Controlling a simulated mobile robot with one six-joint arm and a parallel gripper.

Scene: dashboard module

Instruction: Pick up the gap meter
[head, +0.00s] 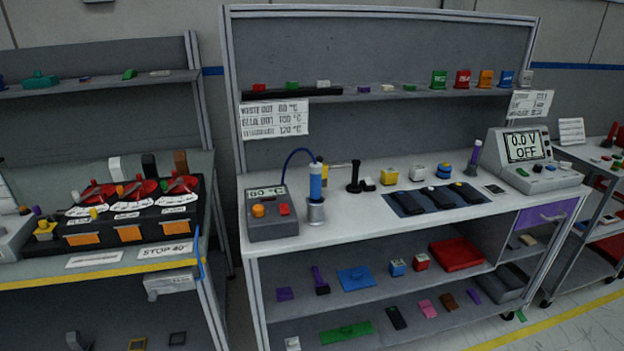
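I cannot tell which object is the gap meter; no label with that name is readable. Small devices stand on the light workbench (345,235): a yellow block (389,176), a white-and-yellow block (416,173) and a blue-and-yellow block (444,171). A black stand-like piece (354,178) is to their left. Three dark items, one of them a middle dark item (440,198), lie on a blue mat at the right. My gripper is not in view.
A grey station reading 80 °C (271,216) stands at the bench's left, beside a blue-handled tool (316,188). A meter reading 0.0 V OFF (530,160) is at the right. Another bench (105,262) is at the left. The bench's front middle is clear.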

